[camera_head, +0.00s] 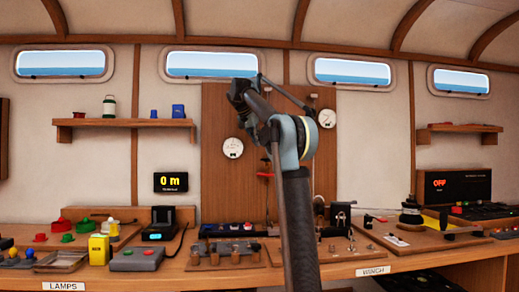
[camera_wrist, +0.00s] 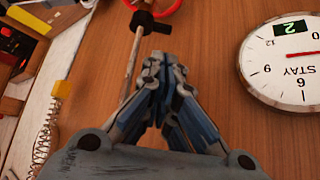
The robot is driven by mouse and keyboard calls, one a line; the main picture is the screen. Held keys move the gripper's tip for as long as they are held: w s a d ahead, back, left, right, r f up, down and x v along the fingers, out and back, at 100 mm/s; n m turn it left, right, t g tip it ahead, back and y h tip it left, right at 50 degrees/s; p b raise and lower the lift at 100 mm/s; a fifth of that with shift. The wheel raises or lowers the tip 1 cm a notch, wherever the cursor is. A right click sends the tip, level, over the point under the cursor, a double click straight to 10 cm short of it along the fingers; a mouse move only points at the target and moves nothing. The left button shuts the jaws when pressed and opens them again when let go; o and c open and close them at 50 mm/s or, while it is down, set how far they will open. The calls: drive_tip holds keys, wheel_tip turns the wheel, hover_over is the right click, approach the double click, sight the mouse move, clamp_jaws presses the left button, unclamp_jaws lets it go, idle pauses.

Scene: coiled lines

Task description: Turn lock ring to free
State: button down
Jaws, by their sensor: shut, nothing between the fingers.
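My gripper (camera_head: 239,92) is raised in front of the upper wooden panel in the head view. In the wrist view my gripper (camera_wrist: 165,60) has its fingertips together, with nothing between them. A red ring (camera_wrist: 178,7), partly cut off, shows at the top of the wrist view. A black collar (camera_wrist: 142,20) sits on a thin rod beside it, just beyond my fingertips. I cannot tell for certain which of these is the lock ring, or its setting. No contact with my fingers is visible. A small red part (camera_head: 265,174) also shows on the panel in the head view.
A white dial marked STAY (camera_wrist: 285,60) is on the right of the wrist view. A coiled line (camera_wrist: 42,130) hangs at the left. The panel (camera_head: 216,108) stands behind a crowded bench with a black display (camera_head: 171,182) reading 0 m.

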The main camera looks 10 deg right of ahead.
sight(265, 160)
drive_tip(key=x, duration=0.9)
